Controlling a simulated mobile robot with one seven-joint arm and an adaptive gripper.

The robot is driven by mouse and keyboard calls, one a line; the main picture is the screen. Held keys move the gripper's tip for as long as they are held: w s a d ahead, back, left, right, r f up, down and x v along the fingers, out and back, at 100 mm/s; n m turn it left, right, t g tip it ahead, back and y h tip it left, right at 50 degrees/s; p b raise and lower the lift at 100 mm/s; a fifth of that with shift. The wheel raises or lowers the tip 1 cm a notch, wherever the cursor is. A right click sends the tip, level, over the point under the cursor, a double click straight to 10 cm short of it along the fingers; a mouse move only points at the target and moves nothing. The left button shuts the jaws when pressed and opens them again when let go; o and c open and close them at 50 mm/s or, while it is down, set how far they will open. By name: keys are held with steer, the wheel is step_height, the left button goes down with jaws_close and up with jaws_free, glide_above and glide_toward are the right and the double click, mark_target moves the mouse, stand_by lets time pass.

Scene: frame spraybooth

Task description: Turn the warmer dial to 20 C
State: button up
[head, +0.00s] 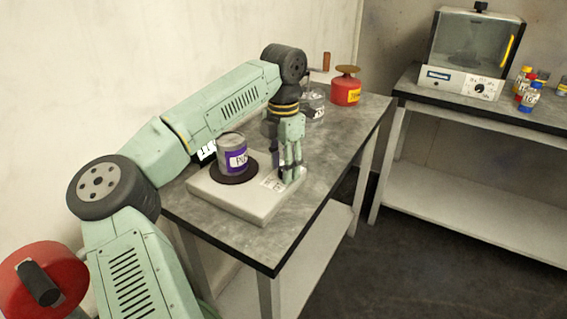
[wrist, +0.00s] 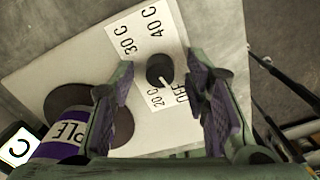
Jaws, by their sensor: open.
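The warmer (head: 245,207) is a flat white box on the near table; its top also shows in the wrist view (wrist: 75,65). Its dial (wrist: 160,69) is a small dark knob with a white pointer line. The printed labels 20 C, 30 C, 40 C and OFF surround it. The pointer aims toward the bottom of the wrist view, between 20 C and OFF and seemingly nearer OFF. My gripper (head: 290,174) points down over the warmer's right end. In the wrist view its open fingers (wrist: 158,75) stand on either side of the dial, with gaps showing.
A can with a purple label (head: 232,155) stands on the warmer's dark round plate (head: 236,177), left of my gripper. A red can (head: 346,88) and a grey can (head: 312,103) stand farther back. A second table holds a clear-fronted cabinet (head: 474,50) and small bottles (head: 529,97).

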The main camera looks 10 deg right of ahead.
steer(key=shift+c, duration=0.2)
jaws_close()
stand_by(0.4)
